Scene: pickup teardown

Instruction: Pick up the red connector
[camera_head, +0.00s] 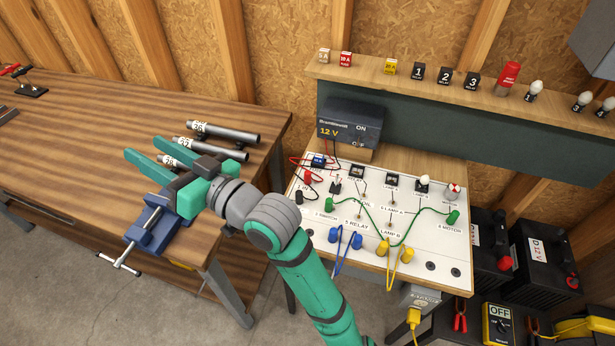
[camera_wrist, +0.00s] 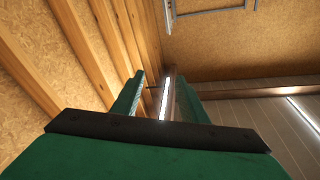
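A small red connector (camera_head: 308,177) sits at the left edge of the white circuit board (camera_head: 410,262), with a thin red wire near it. A black connector (camera_head: 299,197) is just below it. My gripper (camera_head: 142,147) is well left of the board, above the workbench by the blue vise. Its green fingers are apart with nothing visible between them. In the wrist view my gripper (camera_wrist: 158,88) faces the wall and ceiling, and the connector is not in that view.
A blue vise (camera_head: 157,226) and several metal pipes (camera_head: 222,131) are on the wooden workbench (camera_head: 90,125) around my gripper. A 12 V power supply (camera_head: 350,124) stands behind the board. Green, blue and yellow wires cross the board. Black batteries (camera_head: 545,262) stand at the right.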

